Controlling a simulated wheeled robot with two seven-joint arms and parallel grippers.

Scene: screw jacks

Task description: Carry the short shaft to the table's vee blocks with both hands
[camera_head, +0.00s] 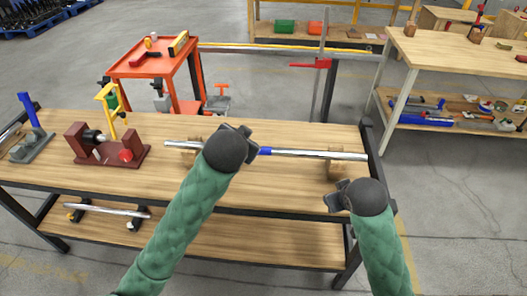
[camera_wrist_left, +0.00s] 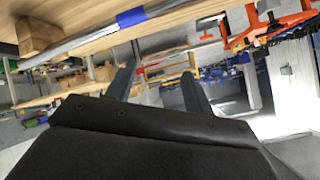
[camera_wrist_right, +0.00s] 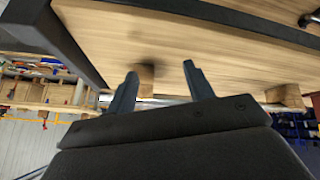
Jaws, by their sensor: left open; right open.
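A steel shaft with a blue band (camera_head: 307,154) lies across two wooden vee blocks, left (camera_head: 186,150) and right (camera_head: 349,164), on the wooden table (camera_head: 250,190). In the left wrist view the shaft (camera_wrist_left: 90,43), its blue band and one block (camera_wrist_left: 38,36) show at the upper left. My left gripper (camera_head: 251,143) is open near the shaft, left of the band; contact cannot be told. My right gripper (camera_head: 334,198) is open in front of the right block. Its wrist view shows the shaft (camera_wrist_right: 172,101) beyond the fingers. Another, shorter-looking bar (camera_head: 107,209) lies on the lower shelf.
A red fixture (camera_head: 125,155), a yellow tool (camera_head: 107,100) and a grey-blue device (camera_head: 30,143) occupy the table's left. An orange cart (camera_head: 150,65) stands behind it. A second workbench (camera_head: 455,58) is at the back right. Bare tabletop lies in front of the shaft.

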